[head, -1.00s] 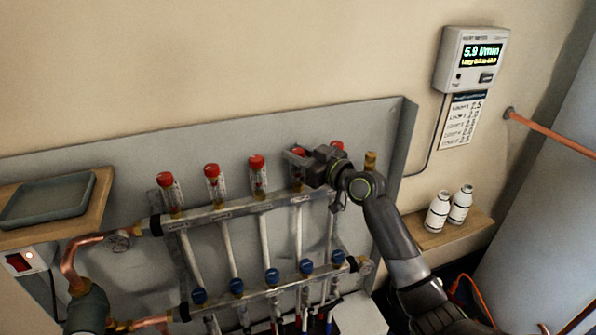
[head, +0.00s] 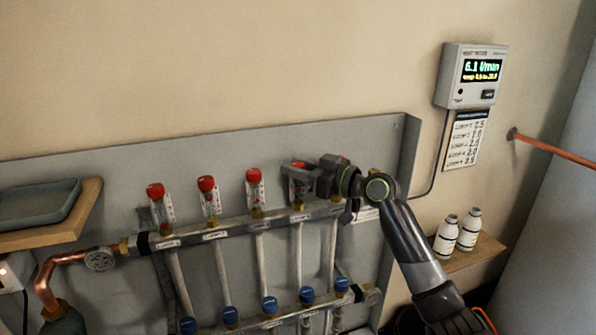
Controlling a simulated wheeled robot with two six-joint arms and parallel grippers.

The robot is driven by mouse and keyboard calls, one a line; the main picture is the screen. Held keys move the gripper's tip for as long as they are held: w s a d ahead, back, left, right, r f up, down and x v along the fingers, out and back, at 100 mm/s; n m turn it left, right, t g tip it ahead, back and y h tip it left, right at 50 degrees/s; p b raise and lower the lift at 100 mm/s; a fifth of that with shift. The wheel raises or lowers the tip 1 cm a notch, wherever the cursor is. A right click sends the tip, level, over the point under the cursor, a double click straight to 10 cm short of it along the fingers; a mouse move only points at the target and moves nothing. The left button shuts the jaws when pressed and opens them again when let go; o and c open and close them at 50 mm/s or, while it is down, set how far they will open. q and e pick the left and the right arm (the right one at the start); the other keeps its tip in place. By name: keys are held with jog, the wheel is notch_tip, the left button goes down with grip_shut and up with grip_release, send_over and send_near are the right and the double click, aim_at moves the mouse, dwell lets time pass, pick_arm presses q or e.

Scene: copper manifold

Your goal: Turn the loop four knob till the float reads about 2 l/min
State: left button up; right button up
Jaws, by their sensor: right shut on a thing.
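The loop four flow meter has a red knob (head: 299,165) on top, fourth from the left on the upper manifold bar (head: 225,231). My right gripper (head: 300,177) reaches in from the right and is shut on this knob. Its fingers cover much of the clear float tube, so I cannot read the float. The fifth meter is hidden behind the gripper. The wall meter (head: 472,75) at upper right shows about 6.1 l/min. My left gripper is not in view.
Three more red-capped meters stand to the left, the nearest being the third (head: 254,178). Blue caps (head: 269,305) line the lower bar. A list (head: 465,138) hangs under the wall meter. White bottles (head: 457,235) stand on a shelf at right.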

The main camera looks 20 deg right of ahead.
jog(key=o, duration=0.9)
jog(key=shift+o, duration=0.2)
pick_arm(q)
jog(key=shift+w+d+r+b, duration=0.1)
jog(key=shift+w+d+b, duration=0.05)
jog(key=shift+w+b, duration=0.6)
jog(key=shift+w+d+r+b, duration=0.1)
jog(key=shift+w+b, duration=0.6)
jog(key=shift+b, duration=0.05)
pick_arm(e)
jog(key=v, duration=1.7)
jog(key=shift+s, duration=0.2)
jog(key=shift+d, duration=0.15)
